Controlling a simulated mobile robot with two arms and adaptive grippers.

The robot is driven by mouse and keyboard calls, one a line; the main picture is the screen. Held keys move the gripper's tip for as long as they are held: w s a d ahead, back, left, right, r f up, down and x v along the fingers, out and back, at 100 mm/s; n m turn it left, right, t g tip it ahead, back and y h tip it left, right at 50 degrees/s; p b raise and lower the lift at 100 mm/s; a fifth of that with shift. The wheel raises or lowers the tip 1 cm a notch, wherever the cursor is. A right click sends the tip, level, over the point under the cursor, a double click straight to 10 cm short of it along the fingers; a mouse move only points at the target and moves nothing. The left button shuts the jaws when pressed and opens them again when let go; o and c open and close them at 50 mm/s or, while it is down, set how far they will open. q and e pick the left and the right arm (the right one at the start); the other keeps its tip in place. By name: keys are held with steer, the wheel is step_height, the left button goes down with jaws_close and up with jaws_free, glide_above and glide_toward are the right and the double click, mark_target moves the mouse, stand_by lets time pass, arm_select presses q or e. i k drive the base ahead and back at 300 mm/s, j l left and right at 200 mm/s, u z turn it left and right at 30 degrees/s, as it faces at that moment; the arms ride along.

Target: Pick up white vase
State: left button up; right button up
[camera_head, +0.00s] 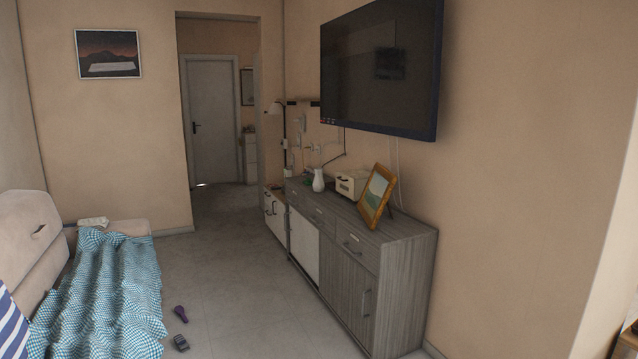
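A small white vase (318,180) stands upright on top of the grey wooden sideboard (408,241), near the front edge of its far half. A cream box-shaped device stands to its right, apart from it. Neither of my grippers shows in the head view, so I cannot see whether they are open or shut.
A cream box (351,184) and a framed picture (377,196) stand on the sideboard. A sofa (27,232) with a blue checked blanket (105,290) is at left. A purple object (180,313) and a dark object (181,343) lie on the floor. The middle floor is clear.

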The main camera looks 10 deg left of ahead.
mark_target(318, 185)
steer(key=i+l, duration=0.2)
steer(key=i, duration=0.15)
steer(key=i+l+u, duration=0.1)
steer(key=i, duration=0.25)
steer(key=i+j+u, duration=0.1)
steer(key=i+u, duration=0.15)
steer(key=i, duration=0.35)
steer(key=i+u, duration=0.3)
steer(key=i, duration=0.3)
steer(key=i+l+u, duration=0.25)
steer(key=i, duration=2.2)
